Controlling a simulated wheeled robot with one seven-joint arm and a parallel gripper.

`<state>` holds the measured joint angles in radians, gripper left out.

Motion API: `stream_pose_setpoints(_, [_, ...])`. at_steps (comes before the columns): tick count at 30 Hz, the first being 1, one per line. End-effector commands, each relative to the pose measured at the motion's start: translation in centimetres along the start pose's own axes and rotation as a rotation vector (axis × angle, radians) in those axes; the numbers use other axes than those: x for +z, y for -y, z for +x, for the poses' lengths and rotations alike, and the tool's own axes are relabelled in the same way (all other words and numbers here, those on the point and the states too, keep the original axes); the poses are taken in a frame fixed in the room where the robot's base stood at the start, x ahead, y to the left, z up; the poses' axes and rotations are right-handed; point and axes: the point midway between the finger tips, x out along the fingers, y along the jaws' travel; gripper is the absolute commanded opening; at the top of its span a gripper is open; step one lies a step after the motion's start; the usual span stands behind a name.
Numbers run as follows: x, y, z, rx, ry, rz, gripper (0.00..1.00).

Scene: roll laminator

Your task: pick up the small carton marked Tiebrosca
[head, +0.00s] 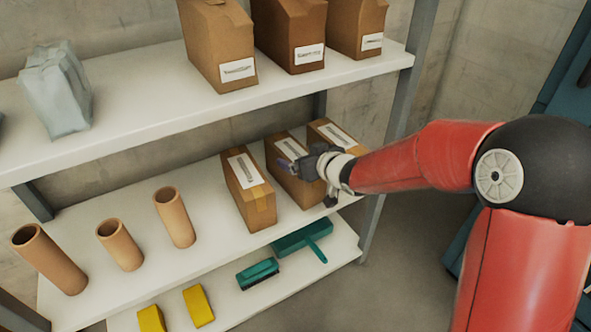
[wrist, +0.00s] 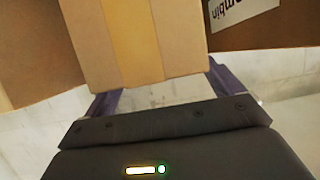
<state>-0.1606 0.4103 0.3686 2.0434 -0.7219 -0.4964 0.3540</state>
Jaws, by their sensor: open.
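Three small brown cartons with white labels stand on the middle shelf in the head view: a left one (head: 250,193), a middle one (head: 290,172) and a right one (head: 331,133). Their print is too small to read, so I cannot tell which is marked Tiebrosca. My gripper (head: 300,166) is at the middle carton, hiding part of it. In the wrist view my gripper (wrist: 165,90) is open, its fingers reaching to either side of a taped carton (wrist: 135,45). That carton's label is not in view there.
A darker carton (wrist: 255,22) with a label ending "ombin" is at the upper right of the wrist view. More cartons (head: 219,45) stand on the upper shelf (head: 150,115). Clay tubes (head: 174,217) stand left on the middle shelf; a green dustpan (head: 302,238) lies below.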

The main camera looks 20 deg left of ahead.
Motion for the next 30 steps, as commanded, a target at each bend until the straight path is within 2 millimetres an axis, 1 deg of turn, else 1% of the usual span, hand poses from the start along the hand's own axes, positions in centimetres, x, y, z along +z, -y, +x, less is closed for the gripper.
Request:
stream_pose_setpoints(1, [0.1,0.1,0.9,-0.002,0.001,0.001,0.93])
stream_pose_setpoints(5, [0.0,0.0,2.0,0.000,0.001,0.000,0.93])
stream_pose_setpoints(12, [0.0,-0.1,2.2,0.002,0.000,-0.001,0.93])
stream_pose_setpoints(13, [0.0,-0.1,2.2,0.002,0.001,0.000,0.91])
stream_pose_setpoints(30, [0.0,-0.1,2.2,0.002,0.001,0.000,0.17])
